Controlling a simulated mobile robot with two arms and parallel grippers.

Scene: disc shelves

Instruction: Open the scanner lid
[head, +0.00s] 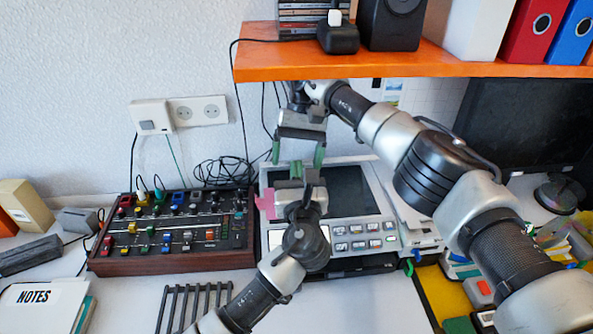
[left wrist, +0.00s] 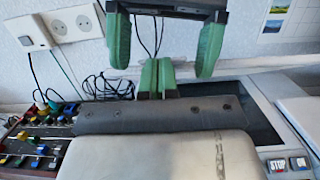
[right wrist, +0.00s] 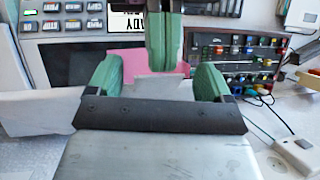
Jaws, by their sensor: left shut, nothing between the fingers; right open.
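The scanner (head: 383,226) is a pale grey unit with a dark flat panel (head: 348,187) on top and rows of buttons along its front. I cannot tell a separate lid from the panel, as both arms hide its left part. My left gripper (head: 297,166) is shut and empty over the scanner's left back part. My right gripper (head: 299,154) hangs from above, open and empty. Its fingers stand apart on either side of the left fingertips, as the right wrist view shows. A pink note (head: 266,203) sticks out at the scanner's left edge.
A control mixer (head: 172,262) with coloured knobs stands close left of the scanner. An orange shelf (head: 430,62) overhangs the back. A wire rack (head: 186,302) lies in front. A dark monitor (head: 530,118) stands at the right.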

